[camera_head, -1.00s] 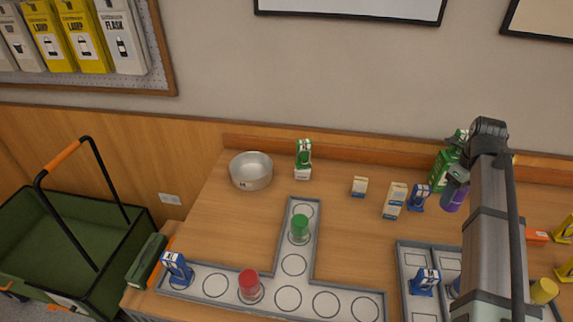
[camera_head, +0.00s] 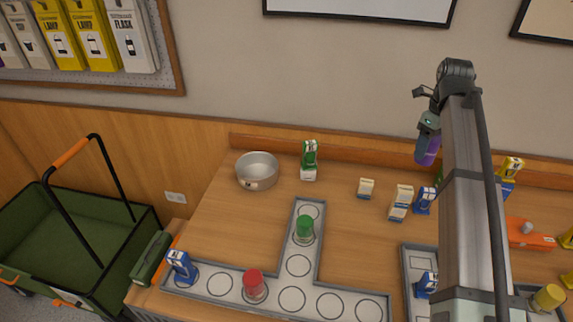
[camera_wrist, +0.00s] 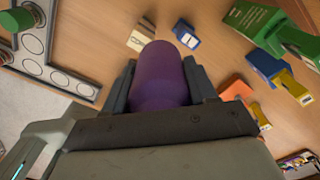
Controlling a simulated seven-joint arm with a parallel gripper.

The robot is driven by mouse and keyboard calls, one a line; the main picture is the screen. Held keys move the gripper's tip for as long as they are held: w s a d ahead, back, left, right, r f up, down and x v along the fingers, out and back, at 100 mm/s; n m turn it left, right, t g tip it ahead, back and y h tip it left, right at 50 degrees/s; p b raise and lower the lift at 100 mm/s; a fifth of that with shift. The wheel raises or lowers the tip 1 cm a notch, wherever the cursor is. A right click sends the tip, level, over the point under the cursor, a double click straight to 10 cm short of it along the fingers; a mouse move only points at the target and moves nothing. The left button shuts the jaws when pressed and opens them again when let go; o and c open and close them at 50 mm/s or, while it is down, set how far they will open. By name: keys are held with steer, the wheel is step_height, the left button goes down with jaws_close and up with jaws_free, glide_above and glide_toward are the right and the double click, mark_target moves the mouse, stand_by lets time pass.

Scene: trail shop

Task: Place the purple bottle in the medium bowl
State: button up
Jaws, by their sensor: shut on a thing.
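The purple bottle (camera_head: 428,149) is held by my gripper (camera_head: 425,140), high above the back right of the table. In the wrist view the purple bottle (camera_wrist: 161,75) sits between the two dark fingers of my gripper (camera_wrist: 160,88), which are shut on it. My arm hides part of it in the head view. The bowl (camera_head: 257,171) is round, metallic and grey, and stands at the back left of the table, well to the left of my gripper. Its inside looks empty. No other bowl is in view.
A green-and-white item (camera_head: 309,160) stands just right of the bowl. Small cartons (camera_head: 400,203) and a blue item (camera_head: 424,200) stand at the back right. A grey tray with circles (camera_head: 298,266) holds red, green and blue items. The wall rises behind the table.

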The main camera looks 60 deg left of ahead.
steer(key=s+a+n, duration=0.2)
steer(key=s+a, duration=0.4)
steer(key=a, duration=0.5)
steer(key=s+a+n, duration=0.2)
steer(key=s+a, duration=0.4)
steer(key=a, duration=0.6)
steer(key=n, duration=0.3)
glide_above(258, 176)
step_height(258, 176, down, 11)
steer(key=shift+s+f, duration=0.1)
steer(key=shift+f, duration=5.05)
steer(key=shift+f, duration=0.15)
steer(key=o, duration=1.2)
step_height(258, 176, up, 12)
steer(key=shift+r, duration=0.15)
